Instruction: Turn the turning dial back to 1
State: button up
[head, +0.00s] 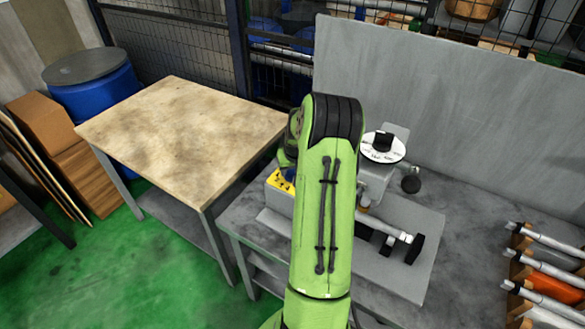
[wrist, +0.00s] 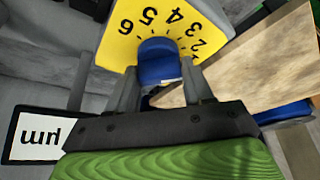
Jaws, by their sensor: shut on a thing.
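The turning dial is a blue knob (wrist: 158,62) in the middle of a yellow plate (wrist: 120,45), which carries black numbers from 6 at the left to about 1 at the right in the wrist view. My gripper (wrist: 159,78) has one finger on each side of the knob and is shut on it. I cannot make out a pointer on the knob, so its setting is unclear.
A wooden-topped table (head: 180,130) stands to the left. A grey panel (head: 450,100) rises behind. A rack of tools (head: 550,280) is at the right.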

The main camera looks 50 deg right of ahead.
jog(key=shift+w+a+f+m+g+h+b, duration=0.1)
jog(key=shift+m+g+h+b, duration=0.25)
jog(key=shift+m+b, duration=0.55)
jog(key=shift+m+g+h+b, duration=0.4)
jog(key=shift+m+g, duration=0.25)
jog(key=shift+m, duration=1.45)
jog(key=o, duration=1)
jog(key=shift+o, duration=0.2)
jog(key=shift+r, duration=0.2)
jog(key=p+v, duration=0.1)
jog(key=v, duration=1.4)
jog(key=shift+r, duration=0.3)
